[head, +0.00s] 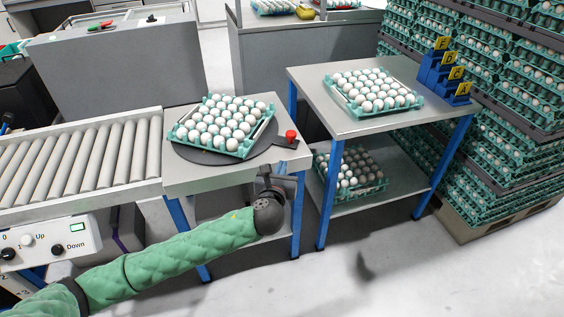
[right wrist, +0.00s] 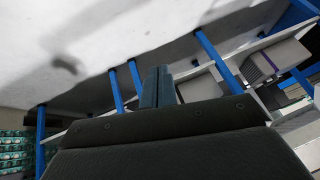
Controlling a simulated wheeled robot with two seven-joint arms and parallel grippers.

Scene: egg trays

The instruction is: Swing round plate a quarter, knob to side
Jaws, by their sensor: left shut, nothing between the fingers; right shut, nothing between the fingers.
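The round plate (head: 200,155) is a dark grey disc on the small steel table at the end of the roller conveyor. A teal tray (head: 240,153) full of white eggs sits on it. The red knob (head: 291,135) stands on a tab at the plate's right edge. My left gripper (head: 264,174) is at the table's front edge, in front of and left of the knob, apart from it. It is shut and empty, its fingers small and partly hard to make out. My right gripper (right wrist: 157,86) shows only in the right wrist view, shut and empty, above the floor.
A second steel table (head: 310,83) at right carries another egg tray (head: 347,101) and blue lettered blocks (head: 430,75); a tray with eggs (head: 371,186) is on its lower shelf. Stacked egg trays stand far right. The roller conveyor (head: 85,160) adjoins at left. The front floor is clear.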

